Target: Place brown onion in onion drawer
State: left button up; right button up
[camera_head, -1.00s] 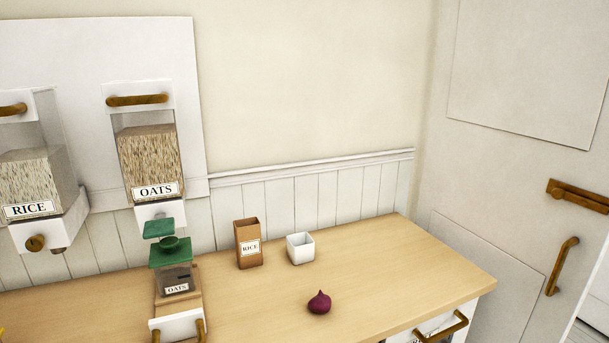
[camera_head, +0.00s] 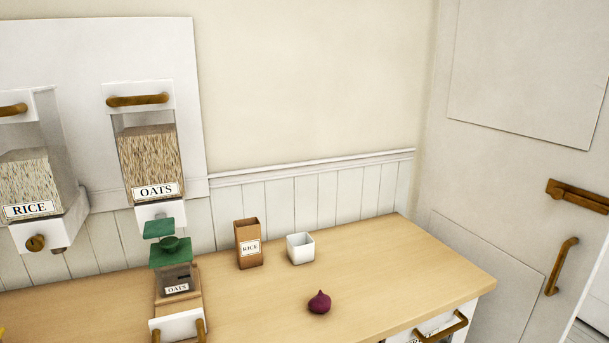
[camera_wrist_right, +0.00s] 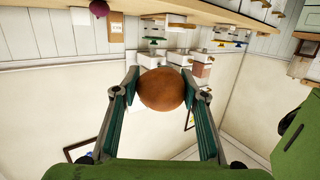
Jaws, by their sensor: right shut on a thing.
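A round brown onion (camera_wrist_right: 161,89) is held between the two fingers of my right gripper (camera_wrist_right: 160,90) in the right wrist view. The fingers press on its two sides, and it is clear of any surface that I can see. The head view shows neither the brown onion nor either gripper. A purple onion (camera_head: 319,302) sits on the wooden counter (camera_head: 370,260) in the head view. A white drawer front with a brass handle (camera_head: 440,328) shows below the counter at the lower right; its label is mostly cut off, so I cannot tell what it holds.
On the counter stand a brown rice box (camera_head: 249,244), a small white square pot (camera_head: 300,249) and an oats container with a green lid (camera_head: 170,262). Rice (camera_head: 35,190) and oats (camera_head: 148,160) dispensers hang on the wall. A door (camera_head: 530,120) is at the right. The counter's right end is clear.

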jog(key=shift+w+d+f+m+t, duration=0.2)
jog(key=shift+w+f+m+t, duration=0.15)
jog(key=shift+f, duration=0.2)
jog(key=shift+s+r, duration=0.1)
